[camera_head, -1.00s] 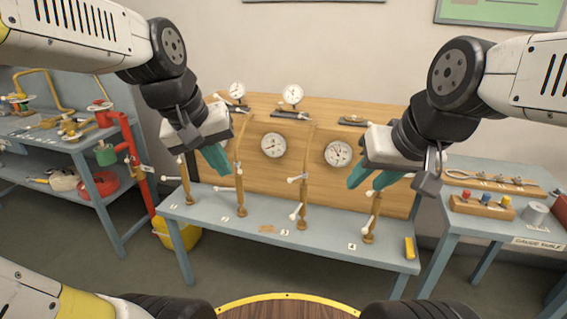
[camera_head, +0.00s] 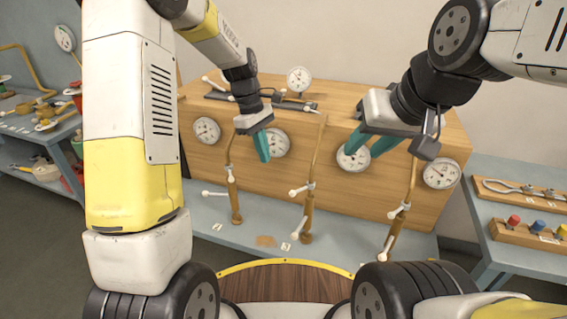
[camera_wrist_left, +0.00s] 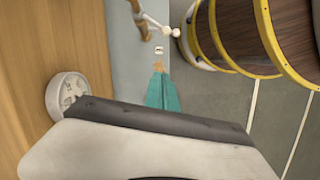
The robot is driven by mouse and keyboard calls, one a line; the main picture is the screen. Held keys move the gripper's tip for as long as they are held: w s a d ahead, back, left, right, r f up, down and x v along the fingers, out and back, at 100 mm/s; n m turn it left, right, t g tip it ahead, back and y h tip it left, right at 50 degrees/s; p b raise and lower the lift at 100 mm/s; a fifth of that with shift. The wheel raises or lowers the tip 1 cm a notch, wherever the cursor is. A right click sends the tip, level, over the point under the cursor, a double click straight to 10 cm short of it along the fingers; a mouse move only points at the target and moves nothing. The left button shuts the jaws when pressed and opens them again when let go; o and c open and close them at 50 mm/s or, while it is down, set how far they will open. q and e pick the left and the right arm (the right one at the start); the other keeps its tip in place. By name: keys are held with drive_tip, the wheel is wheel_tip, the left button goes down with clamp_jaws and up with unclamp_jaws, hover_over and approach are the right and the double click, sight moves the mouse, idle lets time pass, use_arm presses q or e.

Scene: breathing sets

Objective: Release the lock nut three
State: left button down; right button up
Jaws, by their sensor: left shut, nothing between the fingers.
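The third brass stand (camera_head: 307,215) rises from the bench behind label 3 (camera_head: 285,246). It has an upper white-tipped lever (camera_head: 299,191) and a lower one (camera_head: 294,231); I cannot tell which part is the lock nut. My left gripper (camera_head: 264,158) is shut and empty, in front of the wooden panel, up and left of this stand and apart from it. In the left wrist view its teal fingers (camera_wrist_left: 163,92) are together, below a stand with a white lever (camera_wrist_left: 168,31). My right gripper (camera_head: 363,152) is open and empty, before a gauge, up and right of stand three.
Similar stands flank it: stand two (camera_head: 234,200) and the right one (camera_head: 397,222). Gauges such as this dial (camera_head: 207,130) are set in the wooden panel (camera_head: 330,205). A side table (camera_head: 490,260) with coloured knobs stands at right. My left arm covers the left side.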

sight(293, 193)
use_arm(q)
drive_tip(key=shift+w+f, duration=0.15)
drive_tip(key=s+d+f, duration=0.3)
drive_tip(key=d+f, duration=0.2)
drive_tip(key=f, duration=0.4)
drive_tip(key=shift+s+d, duration=0.25)
drive_tip(key=shift+s+d, duration=0.1)
idle(0.5)
